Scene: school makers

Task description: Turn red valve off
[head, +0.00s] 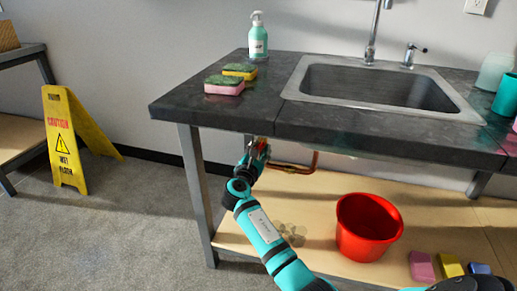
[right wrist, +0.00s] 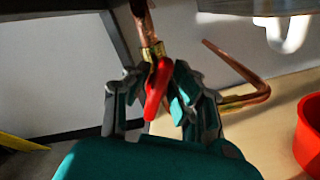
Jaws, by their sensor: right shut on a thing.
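The red valve handle (right wrist: 155,92) sits on a brass fitting under the counter and hangs downward at a slight tilt in the right wrist view. My right gripper (right wrist: 152,90) has its fingers on both sides of the handle and is shut on it. In the head view the right gripper (head: 258,150) is below the counter's front edge, and hides most of the valve. A copper pipe (right wrist: 145,25) runs up from the fitting, and another bent copper pipe (right wrist: 240,70) is to the right. My left gripper is not in view.
The dark counter (head: 190,105) with a sink (head: 380,92) overhangs my right arm. A red bucket (head: 367,228) stands on the wooden lower shelf (head: 320,195), right of the arm. The table's metal leg (head: 198,190) is close on the left. A yellow wet-floor sign (head: 67,140) stands farther left.

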